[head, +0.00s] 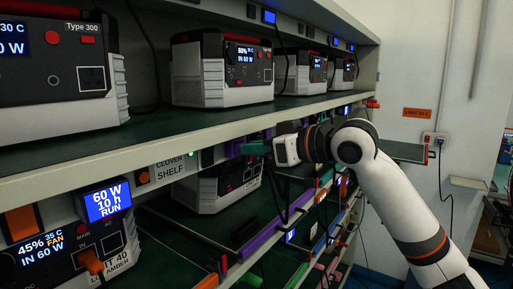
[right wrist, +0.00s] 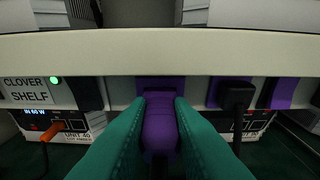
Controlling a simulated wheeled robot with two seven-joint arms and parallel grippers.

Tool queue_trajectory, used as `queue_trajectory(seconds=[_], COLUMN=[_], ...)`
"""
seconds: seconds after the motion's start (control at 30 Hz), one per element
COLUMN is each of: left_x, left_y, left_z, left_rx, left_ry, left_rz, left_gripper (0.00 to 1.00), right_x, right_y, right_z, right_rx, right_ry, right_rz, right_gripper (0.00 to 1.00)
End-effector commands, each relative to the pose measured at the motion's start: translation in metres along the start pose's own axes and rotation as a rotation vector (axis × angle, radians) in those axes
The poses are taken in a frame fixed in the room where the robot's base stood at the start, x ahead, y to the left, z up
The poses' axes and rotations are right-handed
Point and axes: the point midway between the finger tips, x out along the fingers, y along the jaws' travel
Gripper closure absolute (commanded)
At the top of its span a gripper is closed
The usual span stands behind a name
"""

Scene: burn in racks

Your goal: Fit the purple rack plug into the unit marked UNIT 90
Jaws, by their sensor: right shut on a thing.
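My right gripper (head: 258,147) is at the front of the middle shelf in the head view. In the right wrist view its teal fingers (right wrist: 160,130) are shut on the purple rack plug (right wrist: 160,125). The plug's far end is in front of a purple piece (right wrist: 157,83) on the shelf's front rail; I cannot tell whether it is in it or only touching. A unit (head: 222,184) stands behind the gripper on the shelf below, its marking unreadable. I cannot read UNIT 90 anywhere. My left gripper is not in view.
A pale shelf edge (right wrist: 160,53) runs just above the plug. A black plug (right wrist: 237,97) with a cable hangs to its right. The CLOVER SHELF sign (head: 171,170) and a unit marked 40 (head: 70,250) are at left. The aisle to the right is free.

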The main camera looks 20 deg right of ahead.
Motion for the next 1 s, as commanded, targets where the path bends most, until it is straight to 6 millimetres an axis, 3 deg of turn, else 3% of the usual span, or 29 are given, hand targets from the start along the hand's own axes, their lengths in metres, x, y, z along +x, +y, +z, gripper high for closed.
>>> queue_trajectory(seconds=[1.0], left_x=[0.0], left_y=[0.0], left_z=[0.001], left_rx=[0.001], left_ry=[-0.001], left_rz=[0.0], left_gripper=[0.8], right_x=[-0.012], right_y=[0.0], right_z=[-0.002], right_rx=[0.0], right_ry=[-0.001], right_rz=[-0.001], right_gripper=[1.0])
